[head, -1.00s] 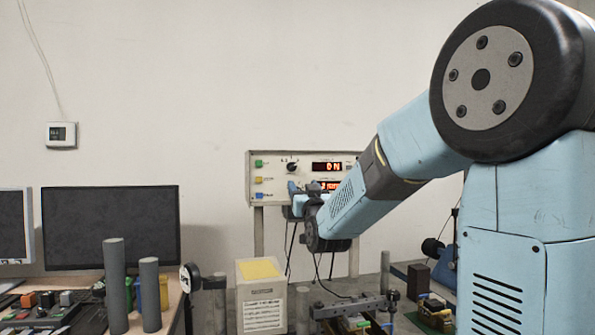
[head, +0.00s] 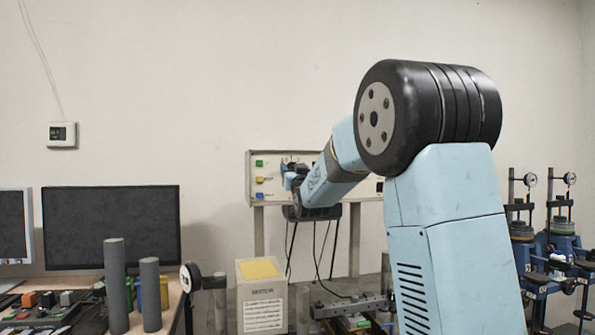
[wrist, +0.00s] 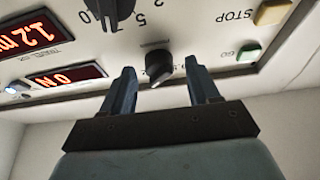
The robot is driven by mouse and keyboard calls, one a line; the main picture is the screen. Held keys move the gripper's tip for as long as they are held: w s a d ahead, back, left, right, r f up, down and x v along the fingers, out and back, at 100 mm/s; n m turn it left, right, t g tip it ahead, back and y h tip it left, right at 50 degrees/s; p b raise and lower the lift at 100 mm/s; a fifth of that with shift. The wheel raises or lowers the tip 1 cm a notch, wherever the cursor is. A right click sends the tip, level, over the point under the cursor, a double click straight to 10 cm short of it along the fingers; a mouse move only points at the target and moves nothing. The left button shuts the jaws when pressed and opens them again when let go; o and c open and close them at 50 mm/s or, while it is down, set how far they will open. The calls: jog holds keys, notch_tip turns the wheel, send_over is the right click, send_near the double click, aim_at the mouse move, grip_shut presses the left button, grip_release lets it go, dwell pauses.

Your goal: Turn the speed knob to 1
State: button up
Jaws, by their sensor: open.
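The white control panel (head: 252,182) stands against the back wall in the head view. In the wrist view it appears upside down. A small black knob (wrist: 158,66) with a light pointer mark sits between my two fingertips, slightly beyond them, with a printed scale beside it. A larger black knob (wrist: 110,10) with numbers around it is partly cut off at the top edge. I cannot read which knob is labelled speed. My gripper (wrist: 163,75) is open, with a finger on each side of the small knob; contact is not clear. In the head view my arm hides the knobs.
Two red displays, "ON" (wrist: 67,76) and one reading about 1.2 (wrist: 30,38), lie left of the knobs in the wrist view. The green GO button (wrist: 248,52) and the yellowish STOP button (wrist: 272,12) lie right. A box (head: 261,300) stands below the panel.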

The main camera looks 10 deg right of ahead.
jog(key=c, duration=1)
jog(key=shift+d, duration=0.3)
jog(key=shift+c, duration=0.2)
jog(key=shift+a, duration=0.15)
jog(key=shift+n, duration=0.4)
jog(key=n+y, duration=0.2)
jog(key=n, duration=0.2)
jog(key=n+g+y, duration=0.1)
jog(key=n+y, duration=0.1)
jog(key=n, duration=0.1)
jog(key=n+g+y, duration=0.1)
jog(key=n, duration=0.3)
jog(key=shift+r+n+y, duration=0.1)
jog(key=shift+n+y, duration=0.2)
jog(key=shift+y, duration=0.1)
